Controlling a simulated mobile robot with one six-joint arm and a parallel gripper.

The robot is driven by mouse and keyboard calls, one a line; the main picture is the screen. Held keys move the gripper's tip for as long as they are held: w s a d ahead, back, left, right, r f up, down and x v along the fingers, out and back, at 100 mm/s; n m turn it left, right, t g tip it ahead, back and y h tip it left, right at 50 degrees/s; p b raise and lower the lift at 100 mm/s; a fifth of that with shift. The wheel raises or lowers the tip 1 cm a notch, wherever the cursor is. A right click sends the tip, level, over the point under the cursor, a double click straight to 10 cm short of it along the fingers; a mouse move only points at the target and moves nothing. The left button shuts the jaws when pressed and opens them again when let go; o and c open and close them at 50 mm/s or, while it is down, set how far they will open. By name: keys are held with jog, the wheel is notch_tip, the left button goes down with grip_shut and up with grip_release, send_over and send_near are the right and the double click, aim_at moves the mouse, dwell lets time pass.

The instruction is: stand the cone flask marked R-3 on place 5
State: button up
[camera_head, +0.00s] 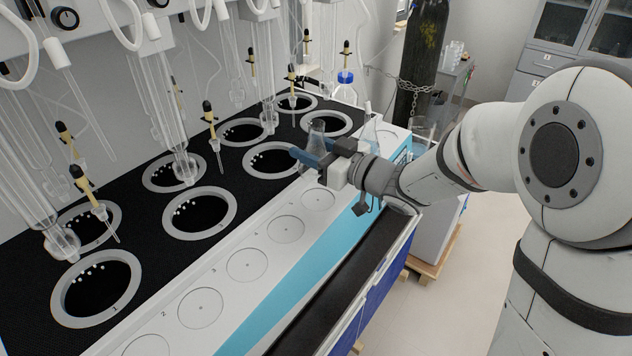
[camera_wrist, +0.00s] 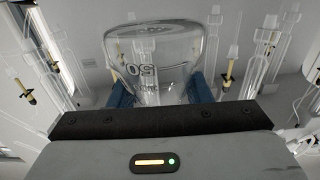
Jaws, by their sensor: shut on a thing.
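My gripper (camera_head: 314,153) is shut on a clear glass cone flask (camera_head: 315,132), its blue fingers on either side. The flask is above the far part of the white strip. In the wrist view the flask (camera_wrist: 150,50) fills the top middle between the blue fingers, with "50" marked on the glass. I cannot read an R-3 mark on it. Round marked places run along the white strip; 2 and 3 are readable. By counting on from these, place 5 (camera_head: 318,198) is the empty circle just below and in front of my gripper. Its number is not readable.
Nearer circles, such as place 3 (camera_head: 247,265), are bare. Another glass flask (camera_head: 369,132) stands behind my gripper. A blue-capped bottle (camera_head: 345,83) stands at the back.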

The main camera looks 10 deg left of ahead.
notch_tip(320, 180, down, 8)
jog(key=shift+w+r, duration=0.1)
jog(key=shift+r, duration=0.15)
jog(key=o, duration=1.1)
